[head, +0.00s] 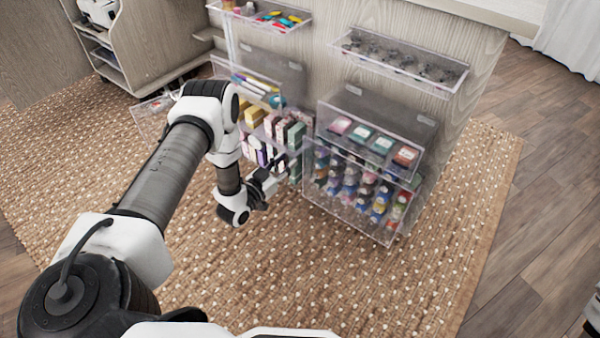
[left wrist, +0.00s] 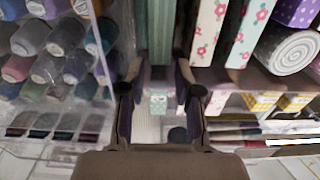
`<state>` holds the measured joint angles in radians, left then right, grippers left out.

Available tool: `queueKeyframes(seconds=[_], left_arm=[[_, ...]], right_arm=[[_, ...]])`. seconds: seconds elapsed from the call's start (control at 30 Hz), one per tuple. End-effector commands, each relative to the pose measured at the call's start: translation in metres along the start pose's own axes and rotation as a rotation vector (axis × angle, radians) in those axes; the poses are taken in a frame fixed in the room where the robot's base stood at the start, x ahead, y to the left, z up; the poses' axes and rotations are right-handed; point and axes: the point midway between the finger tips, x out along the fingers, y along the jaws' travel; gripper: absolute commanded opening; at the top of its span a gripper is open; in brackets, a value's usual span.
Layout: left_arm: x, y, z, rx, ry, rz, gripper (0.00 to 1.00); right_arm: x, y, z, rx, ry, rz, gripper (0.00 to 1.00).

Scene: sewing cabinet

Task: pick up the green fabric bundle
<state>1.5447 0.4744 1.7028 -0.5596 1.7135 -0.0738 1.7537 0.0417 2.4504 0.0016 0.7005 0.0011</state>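A green fabric bundle (left wrist: 157,30) shows straight ahead at the top middle of the left wrist view, lengthwise between my fingertips. In the head view, a green bundle (head: 295,170) stands at the right end of the lower shelf of fabrics, partly hidden by my gripper. My left gripper (head: 281,167) reaches toward that end of the shelf. In the left wrist view its two fingers (left wrist: 159,72) are apart, one to each side of the green bundle; I cannot tell whether they touch it. My right gripper is not in view.
A clear case of thread spools (head: 355,190) stands close to the right of my gripper. Flowered fabric bundles (left wrist: 208,32) stand beside the green one. Clear trays (head: 400,62) hang on the cabinet above. The woven rug (head: 300,270) in front is clear.

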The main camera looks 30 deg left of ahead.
Motion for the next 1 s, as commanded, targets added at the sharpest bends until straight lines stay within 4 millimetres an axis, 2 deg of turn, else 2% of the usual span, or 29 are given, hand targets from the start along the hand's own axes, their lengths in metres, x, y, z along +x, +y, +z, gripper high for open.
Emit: queueKeyframes(seconds=[0.23,0.37,0.57,0.6,0.67,0.7,1.0], left_arm=[[0.04,0.001,0.017,0.0,0.002,0.001,0.33],[0.057,0.001,0.011,-0.001,-0.001,0.0,0.33],[0.059,0.001,0.008,-0.002,-0.004,-0.001,0.33],[0.059,0.001,0.008,-0.002,-0.004,-0.001,0.26],[0.059,0.001,0.008,-0.002,-0.004,-0.001,0.05],[0.059,0.001,0.008,-0.002,-0.004,-0.001,0.0],[0.058,0.001,0.008,-0.002,-0.005,-0.001,0.0]], right_arm=[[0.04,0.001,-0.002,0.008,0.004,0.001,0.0],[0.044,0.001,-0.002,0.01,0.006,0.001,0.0],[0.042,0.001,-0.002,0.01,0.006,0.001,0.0],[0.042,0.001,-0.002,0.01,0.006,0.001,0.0],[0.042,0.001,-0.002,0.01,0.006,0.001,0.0],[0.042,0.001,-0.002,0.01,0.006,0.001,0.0],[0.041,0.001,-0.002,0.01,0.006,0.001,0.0]])
